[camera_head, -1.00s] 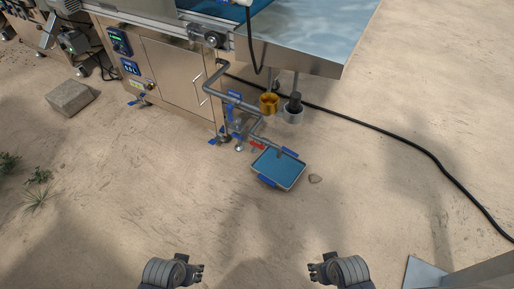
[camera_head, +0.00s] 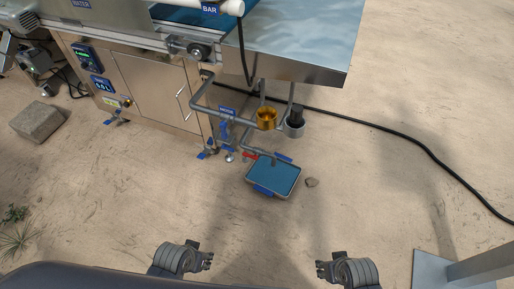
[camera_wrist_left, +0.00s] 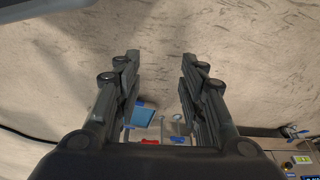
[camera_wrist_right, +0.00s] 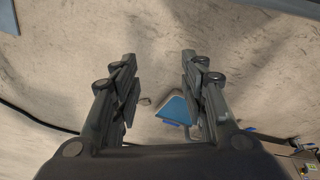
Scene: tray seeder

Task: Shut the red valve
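The red valve (camera_head: 250,155) is a small red handle on the grey pipework low beside the machine, just above the blue tray's upper left corner. It also shows small in the left wrist view (camera_wrist_left: 150,142). A blue valve handle (camera_head: 224,130) is on the pipe to its upper left. My left gripper (camera_head: 208,261) is below and left of the red valve, well apart from it. My right gripper (camera_head: 320,270) is below and right, also apart. In the wrist views the left fingers (camera_wrist_left: 158,85) and right fingers (camera_wrist_right: 160,85) are spread with nothing between them.
A shallow tray of blue water (camera_head: 272,179) lies on the sand under the pipes. A small stone (camera_head: 312,183) is beside it. A brass cup (camera_head: 266,118) hangs above. A black cable (camera_head: 400,138) runs right. A grey post's base (camera_head: 432,268) stands lower right. Sand before me is open.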

